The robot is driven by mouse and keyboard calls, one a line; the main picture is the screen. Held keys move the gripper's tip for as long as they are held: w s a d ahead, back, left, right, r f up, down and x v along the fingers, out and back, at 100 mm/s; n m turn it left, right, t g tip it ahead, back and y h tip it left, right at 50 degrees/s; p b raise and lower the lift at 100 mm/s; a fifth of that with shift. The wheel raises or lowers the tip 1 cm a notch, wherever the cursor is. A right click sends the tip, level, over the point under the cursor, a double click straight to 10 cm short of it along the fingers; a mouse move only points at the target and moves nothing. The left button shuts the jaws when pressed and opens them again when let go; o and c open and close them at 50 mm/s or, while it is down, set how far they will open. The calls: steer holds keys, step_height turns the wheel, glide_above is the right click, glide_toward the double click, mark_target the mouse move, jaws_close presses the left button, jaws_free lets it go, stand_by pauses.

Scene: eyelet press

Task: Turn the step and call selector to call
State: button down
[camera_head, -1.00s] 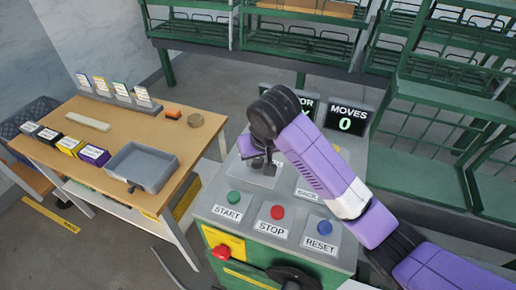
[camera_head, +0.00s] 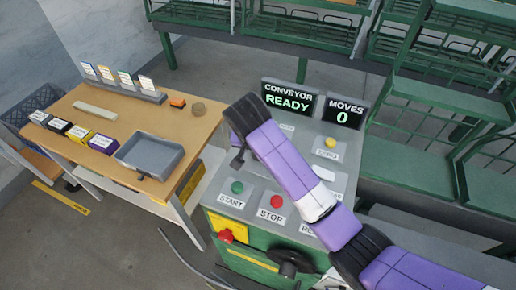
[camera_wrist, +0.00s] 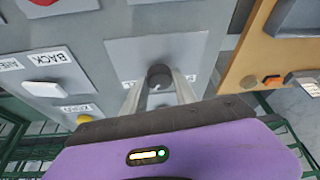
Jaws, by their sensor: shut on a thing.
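A dark round knob (camera_wrist: 160,76), which I take as the step and call selector, stands on a light grey plate (camera_wrist: 190,52) in the wrist view. My gripper (camera_wrist: 160,88) has its two pale fingers closed on either side of it. Its pointing direction and the plate's lettering are mostly hidden or unreadable. In the head view my gripper (camera_head: 238,160) is at the left edge of the control panel, above the START button, and the arm hides the knob there.
The panel has a green START button (camera_head: 237,187), a red STOP button (camera_head: 277,201) and a yellow button (camera_head: 331,142). A white control (camera_wrist: 41,88) is labelled BACK. The display (camera_head: 289,102) reads CONVEYOR READY; the other (camera_head: 344,113) reads MOVES 0. A wooden table (camera_head: 120,120) stands left.

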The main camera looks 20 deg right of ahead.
stand_by(0.3)
steer(key=c, duration=1)
jaws_free()
steer(key=p+v, duration=0.1)
steer(key=v, duration=0.6)
steer(key=shift+s+r, duration=0.2)
steer(key=shift+r, duration=0.15)
steer(key=shift+a, duration=0.1)
